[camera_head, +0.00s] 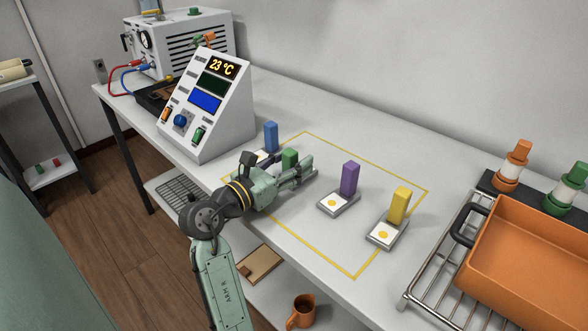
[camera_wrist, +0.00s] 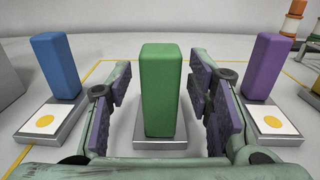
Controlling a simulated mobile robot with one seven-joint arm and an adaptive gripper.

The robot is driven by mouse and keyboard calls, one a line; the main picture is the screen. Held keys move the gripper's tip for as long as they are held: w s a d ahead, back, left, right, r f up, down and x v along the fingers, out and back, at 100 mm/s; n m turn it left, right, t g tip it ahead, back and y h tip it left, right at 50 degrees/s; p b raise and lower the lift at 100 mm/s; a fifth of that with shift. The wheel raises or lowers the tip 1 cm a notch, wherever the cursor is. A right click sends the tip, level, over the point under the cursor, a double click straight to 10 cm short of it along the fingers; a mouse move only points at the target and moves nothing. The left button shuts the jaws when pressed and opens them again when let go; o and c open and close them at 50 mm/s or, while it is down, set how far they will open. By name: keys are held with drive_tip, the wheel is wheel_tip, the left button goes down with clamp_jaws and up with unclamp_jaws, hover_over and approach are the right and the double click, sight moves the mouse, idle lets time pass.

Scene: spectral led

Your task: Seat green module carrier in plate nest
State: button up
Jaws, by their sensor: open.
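The green module carrier (camera_head: 289,157) stands upright on the bench inside the yellow outline, partly hidden by my gripper in the head view. In the wrist view the green block (camera_wrist: 162,90) rises from a grey base (camera_wrist: 160,145) and stands between my fingers. My gripper (camera_head: 300,172) is open, with its purple-padded fingers (camera_wrist: 164,100) on either side of the green block. A gap shows between block and pads on both sides. I cannot pick out the plate nest with certainty.
Blue (camera_head: 271,137), purple (camera_head: 349,179) and yellow (camera_head: 399,205) carriers stand nearby; blue and purple flank my gripper closely. A sloped instrument (camera_head: 212,110) reading 23 °C stands left. An orange tray (camera_head: 530,255) on a wire rack (camera_head: 432,270) is at right.

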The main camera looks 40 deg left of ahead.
clamp_jaws()
idle(0.5)
